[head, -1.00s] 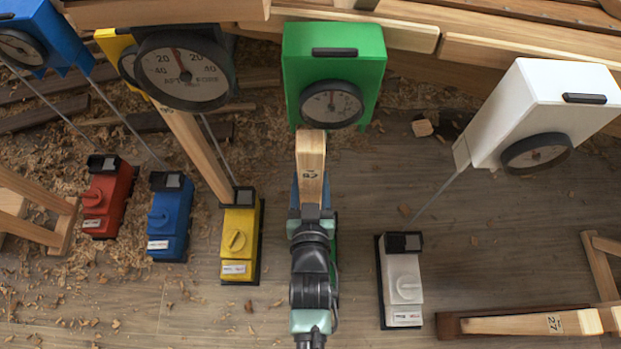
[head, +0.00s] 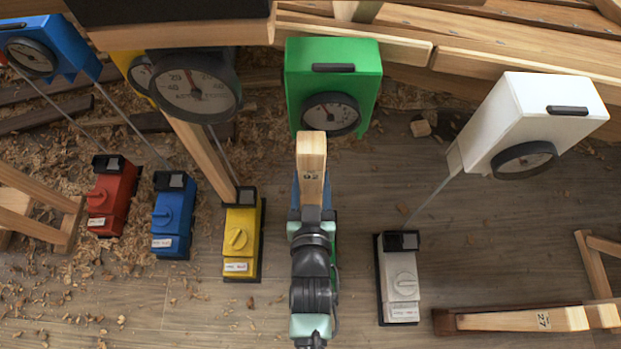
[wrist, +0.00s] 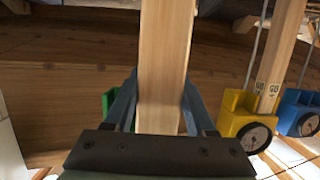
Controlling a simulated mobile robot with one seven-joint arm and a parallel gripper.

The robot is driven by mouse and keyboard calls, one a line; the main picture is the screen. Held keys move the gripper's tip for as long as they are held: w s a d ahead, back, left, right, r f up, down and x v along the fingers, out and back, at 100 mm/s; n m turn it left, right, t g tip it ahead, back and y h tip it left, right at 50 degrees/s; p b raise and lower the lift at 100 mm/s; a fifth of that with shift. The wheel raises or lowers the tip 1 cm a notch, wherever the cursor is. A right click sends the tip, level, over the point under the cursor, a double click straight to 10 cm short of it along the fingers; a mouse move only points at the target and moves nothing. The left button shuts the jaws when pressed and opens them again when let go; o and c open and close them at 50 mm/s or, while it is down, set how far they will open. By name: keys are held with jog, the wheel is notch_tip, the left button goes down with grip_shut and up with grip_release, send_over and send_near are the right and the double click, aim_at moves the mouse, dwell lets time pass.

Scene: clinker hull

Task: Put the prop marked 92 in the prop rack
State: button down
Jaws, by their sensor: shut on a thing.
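My gripper (head: 311,195) is shut on a pale wooden prop (head: 312,155), which stands up out of the jaws in the head view. The prop bears a small two-digit mark that I cannot read for certain. In the wrist view the prop (wrist: 164,60) runs up between the blue fingers of my gripper (wrist: 160,85), and no mark shows. At the lower right, a prop marked 27 (head: 515,320) lies by a dark brown wooden piece (head: 446,322) and a timber frame (head: 592,265); I cannot tell whether these are the prop rack.
A green gauge box (head: 333,80) is just beyond the held prop. A white gauge box (head: 525,125) leans at the right, above a white knob unit (head: 400,285). Yellow (head: 240,245), blue (head: 173,225) and red (head: 112,200) units stand left. Floor between white unit and right frame is clear.

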jog(key=s, duration=0.2)
jog(key=s+p, duration=0.1)
jog(key=s, duration=0.3)
jog(key=shift+f+p, duration=0.3)
jog(key=s+p, duration=0.1)
jog(key=s, duration=0.4)
jog(key=shift+s, duration=0.35)
